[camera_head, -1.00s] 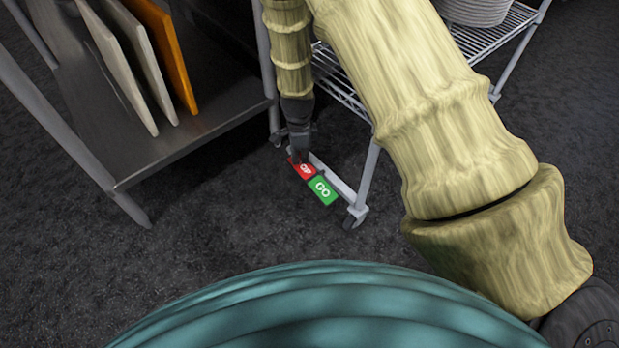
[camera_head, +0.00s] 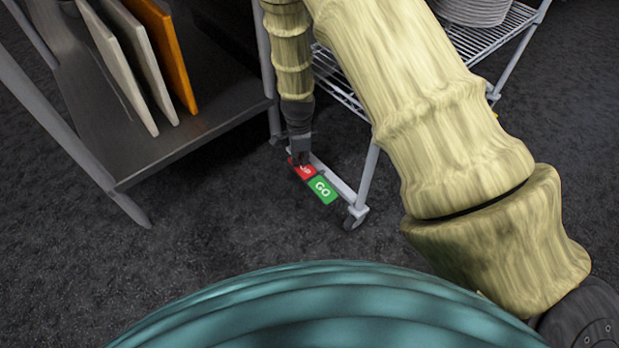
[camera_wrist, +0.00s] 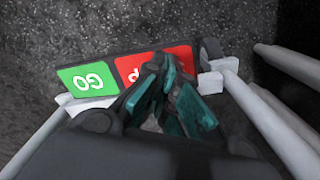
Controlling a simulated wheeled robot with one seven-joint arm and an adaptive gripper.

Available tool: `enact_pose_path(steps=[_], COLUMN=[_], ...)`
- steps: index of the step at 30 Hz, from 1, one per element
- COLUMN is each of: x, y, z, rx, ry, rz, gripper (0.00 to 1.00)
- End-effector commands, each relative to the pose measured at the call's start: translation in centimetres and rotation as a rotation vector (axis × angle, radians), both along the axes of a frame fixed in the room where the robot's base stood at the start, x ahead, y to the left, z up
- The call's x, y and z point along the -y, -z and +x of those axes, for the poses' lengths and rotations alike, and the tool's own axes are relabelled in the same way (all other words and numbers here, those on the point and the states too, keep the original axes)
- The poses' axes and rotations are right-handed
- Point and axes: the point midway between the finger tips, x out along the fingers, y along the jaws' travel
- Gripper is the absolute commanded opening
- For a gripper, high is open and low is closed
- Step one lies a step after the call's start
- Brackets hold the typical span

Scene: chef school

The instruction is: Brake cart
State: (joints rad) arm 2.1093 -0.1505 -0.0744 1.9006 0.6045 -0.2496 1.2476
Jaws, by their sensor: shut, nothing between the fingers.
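The cart (camera_head: 371,176) is a wire rack on casters with white-grey posts. A pedal bar low on its near end has a red STOP pedal (camera_head: 299,169) and a green GO pedal (camera_head: 322,189). My gripper (camera_head: 300,161) points down at the red pedal, with its tips over or against it; I cannot tell whether they touch. In the wrist view the closed teal fingertips (camera_wrist: 166,72) cover part of the red pedal (camera_wrist: 135,67). The green pedal (camera_wrist: 86,79) is uncovered to their left. Nothing is held.
A dark metal shelf (camera_head: 150,150) with upright cutting boards (camera_head: 165,52), two pale and one orange, stands to the left. Stacked plates (camera_head: 473,10) sit on the cart's rack. The dark floor (camera_head: 225,225) in front is clear. Cart posts (camera_wrist: 285,120) stand close to the right of my gripper.

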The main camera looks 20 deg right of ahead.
Motion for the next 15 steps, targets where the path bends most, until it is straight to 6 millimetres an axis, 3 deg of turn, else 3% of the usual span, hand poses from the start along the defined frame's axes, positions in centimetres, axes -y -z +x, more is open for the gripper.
enact_pose_path(steps=[15], x=[0.00], y=[0.70], z=[-0.10], rx=[-0.002], ry=[0.000], rz=[0.000], gripper=[0.00])
